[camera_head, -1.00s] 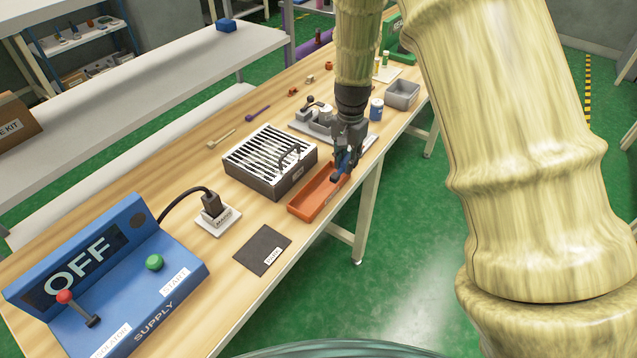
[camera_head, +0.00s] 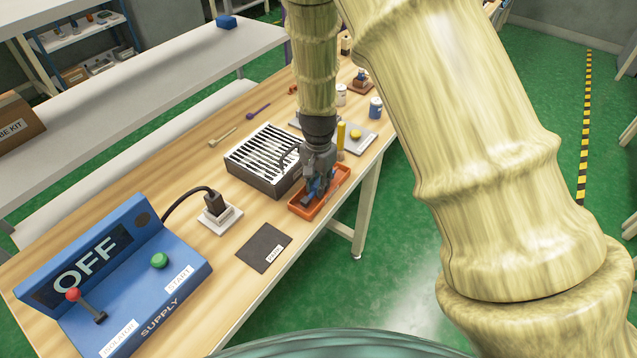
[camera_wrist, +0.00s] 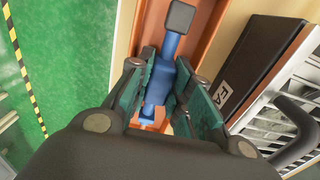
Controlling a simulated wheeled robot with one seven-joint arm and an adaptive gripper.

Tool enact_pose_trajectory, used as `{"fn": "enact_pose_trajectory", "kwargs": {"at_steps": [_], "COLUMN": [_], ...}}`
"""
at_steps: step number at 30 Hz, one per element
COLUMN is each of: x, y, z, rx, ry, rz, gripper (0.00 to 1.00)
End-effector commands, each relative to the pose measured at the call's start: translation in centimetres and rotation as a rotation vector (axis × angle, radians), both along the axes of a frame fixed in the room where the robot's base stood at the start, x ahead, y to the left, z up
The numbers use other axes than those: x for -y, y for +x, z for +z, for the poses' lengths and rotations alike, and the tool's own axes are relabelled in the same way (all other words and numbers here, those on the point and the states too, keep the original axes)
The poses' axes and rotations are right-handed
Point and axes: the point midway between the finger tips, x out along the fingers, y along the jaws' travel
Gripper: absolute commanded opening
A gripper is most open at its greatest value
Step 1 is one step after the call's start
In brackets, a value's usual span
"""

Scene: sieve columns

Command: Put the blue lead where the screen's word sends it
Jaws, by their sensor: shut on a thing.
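The screen on the blue supply box (camera_head: 155,275) reads OFF (camera_head: 92,265). The blue lead (camera_wrist: 159,80) is in my gripper, with a dark square end at the top of the wrist view. My gripper (camera_head: 318,188) is shut on it, over the orange tray (camera_head: 335,199). In the wrist view the lead lies along the tray (camera_wrist: 206,30) and between its walls. I cannot tell whether it touches the tray floor. In the head view my gripper hides most of the lead.
A slatted dark box (camera_head: 262,160) stands left of the tray. A black plug sits in a white socket (camera_head: 220,219), and a dark mat (camera_head: 264,247) lies in front. Cans, including a blue one (camera_head: 376,107), stand behind. The table's right edge is close to the tray.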

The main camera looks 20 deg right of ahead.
Motion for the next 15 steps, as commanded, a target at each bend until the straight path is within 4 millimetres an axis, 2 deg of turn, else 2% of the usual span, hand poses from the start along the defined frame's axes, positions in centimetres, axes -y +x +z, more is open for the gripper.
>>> {"fn": "enact_pose_trajectory", "kwargs": {"at_steps": [4, 14, 15], "x": [0.03, 0.03, 0.04], "y": [-0.02, 0.02, 0.03], "z": [-0.83, -1.08, -1.11], "rx": [-0.001, 0.000, 0.000], "ry": [0.001, 0.000, 0.000], "rz": [0.000, 0.000, 0.000], "gripper": [0.00, 0.00, 0.23]}}
